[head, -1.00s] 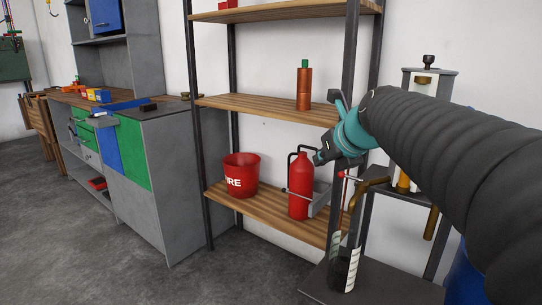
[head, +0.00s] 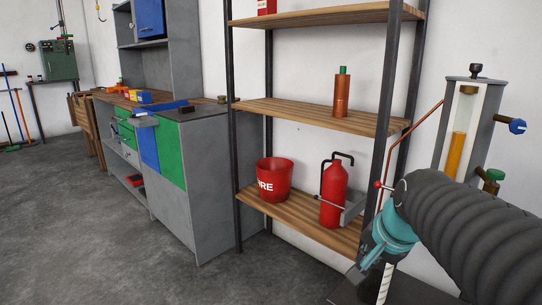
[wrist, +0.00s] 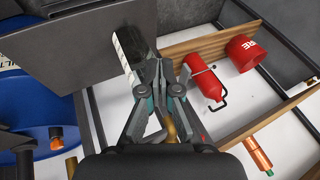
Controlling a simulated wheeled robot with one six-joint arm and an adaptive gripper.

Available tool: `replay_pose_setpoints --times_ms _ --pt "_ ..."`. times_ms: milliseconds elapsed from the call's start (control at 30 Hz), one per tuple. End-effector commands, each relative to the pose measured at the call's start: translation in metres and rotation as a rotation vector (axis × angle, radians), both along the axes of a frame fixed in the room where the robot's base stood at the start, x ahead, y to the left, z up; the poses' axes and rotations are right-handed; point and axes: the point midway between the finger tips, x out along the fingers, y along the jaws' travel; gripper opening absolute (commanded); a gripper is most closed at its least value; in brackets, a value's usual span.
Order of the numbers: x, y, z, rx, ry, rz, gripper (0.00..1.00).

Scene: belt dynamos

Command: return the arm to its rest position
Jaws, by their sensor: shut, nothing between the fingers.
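My gripper shows in the wrist view (wrist: 159,68), with its grey and teal fingers shut and nothing held between them. In the head view my black, ribbed arm comes in from the lower right. Its teal wrist joint hangs low in front of the shelf unit's right post, and the fingertips are hard to make out there. In the wrist view, a dark piece with a white striped edge (wrist: 132,52) lies just beyond the fingers; I cannot tell whether they touch.
The shelf unit (head: 300,215) holds a red FIRE bucket (head: 273,180), a red extinguisher (head: 334,195) and a copper-coloured bottle (head: 341,95). A grey cabinet (head: 215,190) stands left. A column with an amber tube (head: 456,152) stands right. The floor at left is clear.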

Motion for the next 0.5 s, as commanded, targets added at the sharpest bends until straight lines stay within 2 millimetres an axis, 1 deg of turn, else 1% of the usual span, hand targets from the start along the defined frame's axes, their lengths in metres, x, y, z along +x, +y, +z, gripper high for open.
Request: replay_pose_setpoints --times_ms 33,167,300,400,500 --pt "-0.014 0.003 -0.009 -0.062 0.013 0.092 0.00" --pt "-0.046 0.006 -0.029 -0.213 0.043 0.320 0.00" --pt "-0.085 0.011 -0.052 -0.353 0.075 0.541 0.00" --pt "-0.108 0.013 -0.065 -0.405 0.085 0.619 0.00" --pt "-0.124 0.017 -0.072 -0.426 0.080 0.643 0.00"
